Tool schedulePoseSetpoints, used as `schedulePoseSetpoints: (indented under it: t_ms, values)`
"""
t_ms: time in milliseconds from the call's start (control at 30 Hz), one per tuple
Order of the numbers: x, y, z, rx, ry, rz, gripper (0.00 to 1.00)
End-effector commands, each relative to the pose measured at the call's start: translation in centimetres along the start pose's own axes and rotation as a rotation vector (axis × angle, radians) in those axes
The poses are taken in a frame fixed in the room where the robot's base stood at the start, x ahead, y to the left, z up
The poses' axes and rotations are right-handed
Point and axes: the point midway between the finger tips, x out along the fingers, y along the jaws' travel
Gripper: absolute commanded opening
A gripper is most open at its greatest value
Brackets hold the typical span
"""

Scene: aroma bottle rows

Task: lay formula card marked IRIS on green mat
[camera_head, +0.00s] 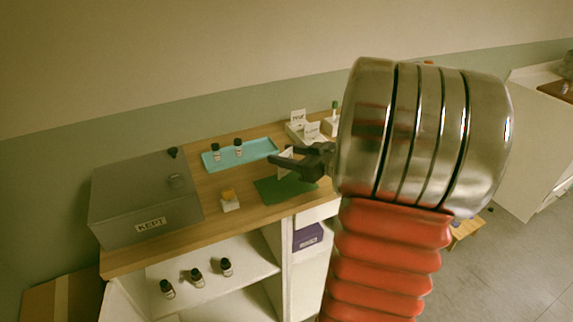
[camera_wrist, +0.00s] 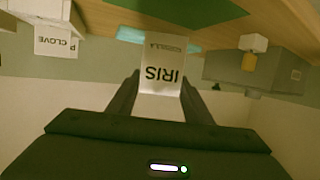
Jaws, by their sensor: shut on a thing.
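A white card marked IRIS (camera_wrist: 163,75) stands between the two fingers of my gripper in the wrist view, its print upside down there. My gripper (camera_wrist: 162,92) is shut on this card. In the head view the card (camera_head: 286,154) shows pale at the fingertips of my gripper (camera_head: 283,157), above the back part of the green mat (camera_head: 290,191). The mat lies flat on the wooden top, and no card lies on its visible part. The mat also shows at the top of the wrist view (camera_wrist: 195,12).
A teal tray (camera_head: 262,147) holds two dark bottles. A grey box marked KEPT (camera_head: 120,200) stands left. A small white block with a yellow top (camera_head: 229,200) stands left of the mat. White holders with cards (camera_head: 298,117) stand behind. Several bottles stand on the lower shelf (camera_head: 245,265).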

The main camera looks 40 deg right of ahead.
Motion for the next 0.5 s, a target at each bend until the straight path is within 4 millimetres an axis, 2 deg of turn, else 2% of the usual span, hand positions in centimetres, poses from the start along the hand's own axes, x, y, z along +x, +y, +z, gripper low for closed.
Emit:
schedulePoseSetpoints:
  t_ms: [233, 500]
  values:
    - [0.8, 0.0, 2.8, 0.005, -0.001, -0.001, 0.25]
    - [0.9, 0.0, 3.3, 0.002, 0.0, 0.001, 0.25]
